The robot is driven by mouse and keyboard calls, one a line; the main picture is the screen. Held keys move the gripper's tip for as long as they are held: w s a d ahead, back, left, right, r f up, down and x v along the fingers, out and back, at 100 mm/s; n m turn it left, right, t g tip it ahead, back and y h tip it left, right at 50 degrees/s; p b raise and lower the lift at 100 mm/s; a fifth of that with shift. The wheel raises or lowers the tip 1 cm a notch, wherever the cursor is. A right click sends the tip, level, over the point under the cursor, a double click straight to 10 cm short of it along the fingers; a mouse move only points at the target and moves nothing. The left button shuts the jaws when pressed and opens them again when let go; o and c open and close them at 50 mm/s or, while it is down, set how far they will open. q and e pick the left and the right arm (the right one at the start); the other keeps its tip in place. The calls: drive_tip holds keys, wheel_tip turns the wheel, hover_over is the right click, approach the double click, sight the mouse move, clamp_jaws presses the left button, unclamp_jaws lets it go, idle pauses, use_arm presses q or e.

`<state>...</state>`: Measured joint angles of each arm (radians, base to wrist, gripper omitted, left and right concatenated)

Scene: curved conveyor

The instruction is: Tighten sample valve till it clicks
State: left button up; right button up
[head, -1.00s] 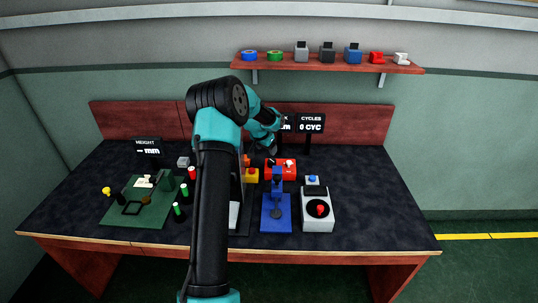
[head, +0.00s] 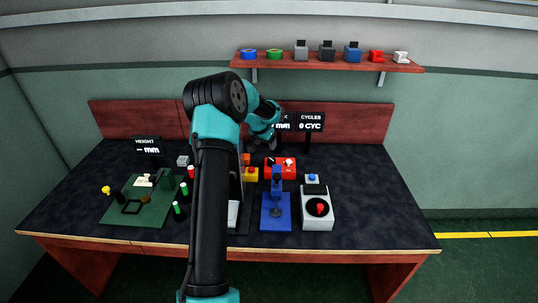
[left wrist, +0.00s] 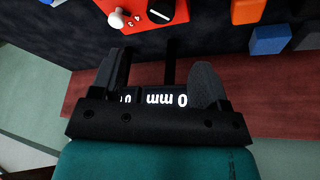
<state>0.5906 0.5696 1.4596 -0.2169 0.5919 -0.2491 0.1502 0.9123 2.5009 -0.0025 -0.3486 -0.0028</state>
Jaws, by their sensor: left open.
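A red box (head: 280,168) stands at the back middle of the bench in the head view. In the left wrist view the red box (left wrist: 140,12) is at the top edge, with a white knob (left wrist: 118,19), a black dial (left wrist: 160,11) and white numerals. I cannot tell for sure which part is the sample valve. My left gripper (left wrist: 163,78) is open and empty, its fingers apart and clear of the red box. In the head view the left gripper (head: 266,143) is behind the box, partly hidden by my arm. My right gripper is not in view.
A display reading 0 mm (left wrist: 166,100) is close behind the left fingers. A CYCLES display (head: 311,121) stands beside it. A blue stand (head: 276,212) and a grey unit with a red knob (head: 317,210) are in front of the red box. The bench's right side is clear.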

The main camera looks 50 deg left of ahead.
use_arm(q)
drive_tip(key=n, duration=0.1)
wheel_tip(320, 180, up, 5)
drive_tip(key=n+g, duration=0.4)
drive_tip(key=n, duration=0.6)
hover_over(271, 159)
drive_tip(key=shift+h, duration=0.4)
drive_tip(key=shift+f, duration=0.1)
wheel_tip(271, 159, down, 17)
drive_tip(key=shift+f, duration=0.15)
drive_tip(key=shift+c, duration=0.2)
drive_tip(key=c, duration=0.9)
